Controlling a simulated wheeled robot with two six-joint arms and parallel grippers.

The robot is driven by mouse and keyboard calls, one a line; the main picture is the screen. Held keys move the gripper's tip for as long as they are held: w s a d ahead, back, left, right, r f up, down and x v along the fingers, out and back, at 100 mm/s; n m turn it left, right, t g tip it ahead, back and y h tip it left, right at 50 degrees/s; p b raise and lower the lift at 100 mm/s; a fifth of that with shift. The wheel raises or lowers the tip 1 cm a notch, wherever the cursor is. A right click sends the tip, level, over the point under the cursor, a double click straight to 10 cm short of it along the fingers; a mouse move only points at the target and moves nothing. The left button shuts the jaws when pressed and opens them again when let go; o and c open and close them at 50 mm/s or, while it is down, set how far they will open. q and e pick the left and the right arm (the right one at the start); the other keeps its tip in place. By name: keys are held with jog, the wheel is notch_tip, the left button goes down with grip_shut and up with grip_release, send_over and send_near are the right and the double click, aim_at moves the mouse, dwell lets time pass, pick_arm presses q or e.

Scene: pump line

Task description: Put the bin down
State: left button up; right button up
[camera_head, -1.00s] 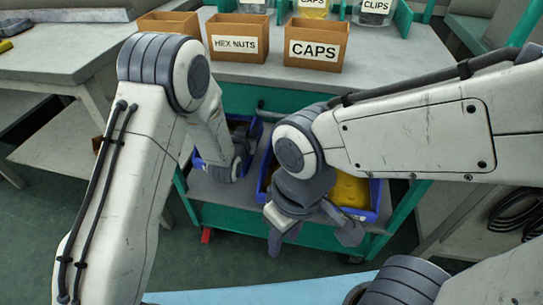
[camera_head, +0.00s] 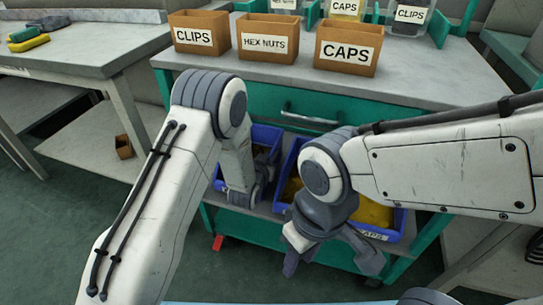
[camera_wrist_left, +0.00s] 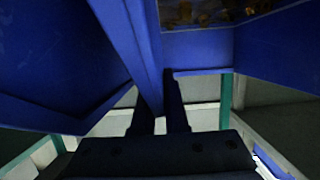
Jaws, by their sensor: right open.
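A blue bin (camera_head: 265,136) with dark brownish contents sits low on the green cart, partly hidden behind my left arm. In the left wrist view, my left gripper (camera_wrist_left: 160,112) has its two fingers on either side of a blue bin wall (camera_wrist_left: 146,50), with hardly any gap. Its fingertips are hidden in the head view. Whether the bin's bottom rests fully on the shelf is hidden. My right gripper (camera_head: 330,260) is open and empty, in front of a second blue bin (camera_head: 398,222) with yellow contents and a caps label.
Cardboard boxes labelled clips (camera_head: 199,35), hex nuts (camera_head: 267,40) and caps (camera_head: 347,46) stand on the cart top (camera_head: 420,85). The bins sit close together below it. A grey table (camera_head: 90,50) stands at left. Green floor shows in front.

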pick_arm(q)
jog(key=o, duration=0.4)
jog(key=shift+r, duration=0.1)
